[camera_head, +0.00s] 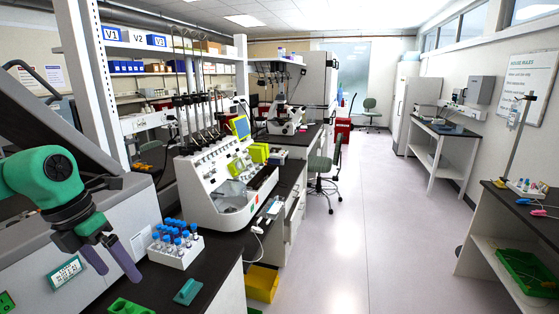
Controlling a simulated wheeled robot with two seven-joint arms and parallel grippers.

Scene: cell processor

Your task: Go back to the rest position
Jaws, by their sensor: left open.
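My left arm, green and dark grey, comes in from the left. My left gripper (119,272) has two purple fingers spread apart and pointing down. Nothing shows between them. It is in front of the grey machine (35,262) with its lid raised, and to the left of the white tube rack (178,251) with blue-capped tubes. The distance between the gripper and these things is hard to tell. My right gripper is not in view.
The white cell processor (222,182) stands behind the rack on the dark bench. A teal block (187,291) and a green piece (131,306) are near the front. A yellow bin (262,283) stands beside the bench. The floor (365,230) on the right is clear.

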